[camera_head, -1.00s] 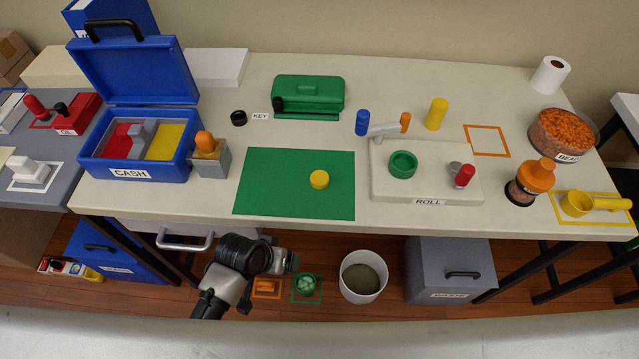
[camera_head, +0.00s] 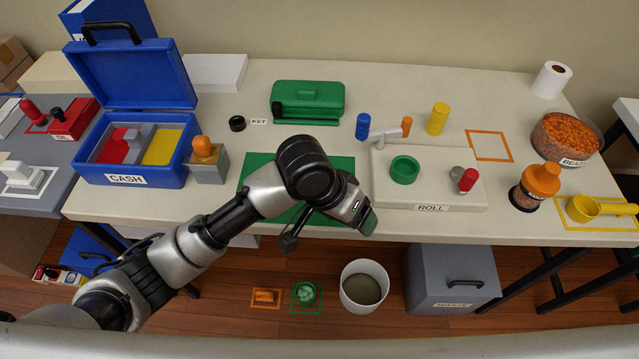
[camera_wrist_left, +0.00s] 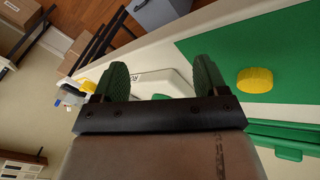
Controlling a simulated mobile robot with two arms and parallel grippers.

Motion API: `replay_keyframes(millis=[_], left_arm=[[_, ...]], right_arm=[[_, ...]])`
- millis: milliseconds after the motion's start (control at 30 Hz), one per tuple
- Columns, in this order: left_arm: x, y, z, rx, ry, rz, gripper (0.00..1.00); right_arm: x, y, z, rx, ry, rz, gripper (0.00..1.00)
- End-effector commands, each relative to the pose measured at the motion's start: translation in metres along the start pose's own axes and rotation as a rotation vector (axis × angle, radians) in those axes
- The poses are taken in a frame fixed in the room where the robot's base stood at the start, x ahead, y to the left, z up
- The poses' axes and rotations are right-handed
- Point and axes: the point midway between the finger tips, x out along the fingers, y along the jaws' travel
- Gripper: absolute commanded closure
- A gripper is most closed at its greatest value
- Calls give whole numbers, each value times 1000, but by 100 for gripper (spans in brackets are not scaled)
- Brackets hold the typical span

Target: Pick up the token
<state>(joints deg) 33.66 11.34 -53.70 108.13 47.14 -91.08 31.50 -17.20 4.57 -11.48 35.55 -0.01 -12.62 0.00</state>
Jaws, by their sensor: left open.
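The token is likely the yellow round disc (camera_wrist_left: 255,80) lying on the green mat (camera_wrist_left: 225,42) in the left wrist view. In the head view my arm hides the disc and covers much of the mat (camera_head: 258,170). My right gripper is not in view.
The blue CASH box (camera_head: 135,176) stands open at the left, with an orange-knobbed stamp (camera_head: 207,168) beside it. A green box (camera_head: 307,97) is behind the mat. A yellow cylinder (camera_head: 437,118) stands behind the ROLL board. A white bin (camera_head: 364,302) is on the floor.

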Motion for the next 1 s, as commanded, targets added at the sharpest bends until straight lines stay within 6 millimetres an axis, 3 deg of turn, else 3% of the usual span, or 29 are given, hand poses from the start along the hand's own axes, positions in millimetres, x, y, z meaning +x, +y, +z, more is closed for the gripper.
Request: replay_keyframes(millis=[167, 400, 600, 733, 1000], left_arm=[[-13, -16, -30, -28, -124, -119, 27], [-51, -59, -65, -187, -220, -315, 27], [-76, -80, -80, -287, -233, -400, 27], [-70, -87, -79, -305, -237, -411, 27], [-35, -100, -68, -302, -235, -408, 27]], right_arm=[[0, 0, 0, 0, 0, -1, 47], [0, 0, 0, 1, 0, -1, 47], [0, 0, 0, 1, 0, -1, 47], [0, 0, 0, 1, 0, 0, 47], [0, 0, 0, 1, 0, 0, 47]])
